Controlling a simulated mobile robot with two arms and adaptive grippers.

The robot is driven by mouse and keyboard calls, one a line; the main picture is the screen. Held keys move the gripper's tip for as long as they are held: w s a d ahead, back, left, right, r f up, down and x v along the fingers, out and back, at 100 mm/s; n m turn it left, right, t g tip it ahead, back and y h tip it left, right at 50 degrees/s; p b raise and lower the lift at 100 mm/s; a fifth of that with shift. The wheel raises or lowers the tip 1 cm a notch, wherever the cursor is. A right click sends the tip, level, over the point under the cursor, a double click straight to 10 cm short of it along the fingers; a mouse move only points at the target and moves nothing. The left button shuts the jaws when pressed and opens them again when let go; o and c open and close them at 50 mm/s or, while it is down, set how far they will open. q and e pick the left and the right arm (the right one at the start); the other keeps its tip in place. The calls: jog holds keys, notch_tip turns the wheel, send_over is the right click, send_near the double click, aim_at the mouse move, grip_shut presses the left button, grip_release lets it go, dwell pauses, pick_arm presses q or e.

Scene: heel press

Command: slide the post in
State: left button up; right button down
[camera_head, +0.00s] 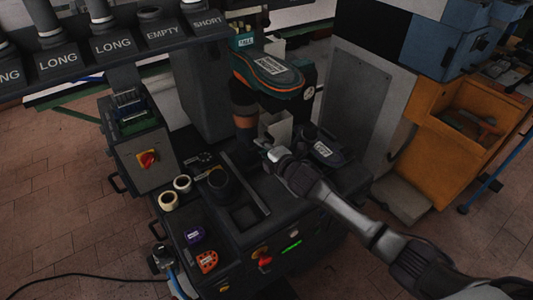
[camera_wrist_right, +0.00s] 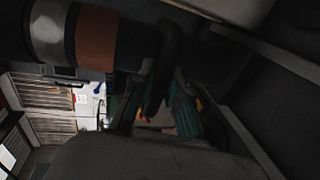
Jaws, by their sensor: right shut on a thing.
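A dark post (camera_head: 244,122) with a grey and an orange-brown band stands upright under a shoe-shaped form (camera_head: 268,72) in the head view. The banded post also shows at the upper left of the right wrist view (camera_wrist_right: 97,38). My right gripper (camera_head: 268,150) is shut beside the post's lower part. The grip itself is dark and partly hidden, so exactly where the fingers touch cannot be told. My left gripper is not in view.
A rack (camera_head: 112,45) with LONG, EMPTY and SHORT labels stands at the upper left. A black cup (camera_head: 220,186) and two pale rings (camera_head: 168,201) sit on the bench. A white block (camera_head: 278,128) is close behind my right gripper. An orange cabinet (camera_head: 455,140) stands at right.

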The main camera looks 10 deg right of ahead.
jog(key=shift+w+a+r, duration=0.15)
jog(key=shift+w, duration=0.4)
jog(key=shift+r, duration=0.1)
jog(key=c, duration=1.4)
grip_release()
jog(key=shift+w, duration=0.1)
jog(key=shift+o, duration=1.3)
jog(key=shift+w+a+f, duration=0.1)
jog(key=shift+a+f, duration=0.05)
jog(key=shift+f, duration=0.05)
jog(key=shift+s, duration=0.2)
jog(key=v, duration=1.1)
jog(key=shift+s, duration=0.35)
